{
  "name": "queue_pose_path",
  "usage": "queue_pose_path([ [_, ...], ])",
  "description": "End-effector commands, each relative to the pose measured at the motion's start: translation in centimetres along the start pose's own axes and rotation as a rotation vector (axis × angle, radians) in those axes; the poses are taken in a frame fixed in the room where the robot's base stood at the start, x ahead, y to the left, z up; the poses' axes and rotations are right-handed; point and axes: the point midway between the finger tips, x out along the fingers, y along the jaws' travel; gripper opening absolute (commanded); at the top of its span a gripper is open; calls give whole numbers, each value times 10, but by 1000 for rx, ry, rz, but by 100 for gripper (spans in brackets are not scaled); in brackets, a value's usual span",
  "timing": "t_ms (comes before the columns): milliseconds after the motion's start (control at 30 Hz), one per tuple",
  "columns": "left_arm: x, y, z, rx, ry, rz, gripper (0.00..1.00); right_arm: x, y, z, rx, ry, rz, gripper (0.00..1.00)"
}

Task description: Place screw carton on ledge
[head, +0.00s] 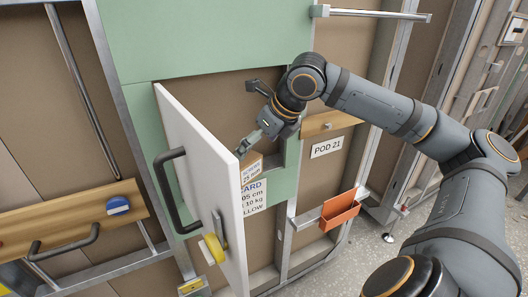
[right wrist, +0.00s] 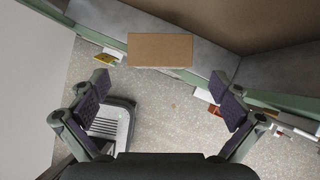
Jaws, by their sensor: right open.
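The screw carton (head: 251,172) is a small brown box with a printed label, partly hidden behind the white door in the head view. In the right wrist view the carton (right wrist: 160,50) shows a plain brown face and rests on the grey ledge (right wrist: 212,54), at its front edge. Whether it overhangs is hard to tell. My right gripper (head: 249,115) is open and empty at the wall opening. In the right wrist view its fingers (right wrist: 160,84) are spread wider than the carton, apart from it. My left gripper is not in view.
The open white door (head: 200,170) with a dark handle stands just left of the right gripper. An orange bin (head: 340,210) hangs lower right, below the POD 21 sign (head: 326,147). A wooden rail (head: 70,215) with a blue knob is at left. Speckled floor is clear at right.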

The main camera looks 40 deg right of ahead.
Motion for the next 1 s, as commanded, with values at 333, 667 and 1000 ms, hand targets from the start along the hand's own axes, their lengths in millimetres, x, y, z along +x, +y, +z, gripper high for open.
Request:
queue_pose_path([
  [333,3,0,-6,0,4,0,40,-42,0,1,-1,0,0,100],
  [667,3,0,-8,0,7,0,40,-42,0,1,-1,1,0,100],
  [1000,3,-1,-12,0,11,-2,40,-42,0,1,-1,1,0,100],
])
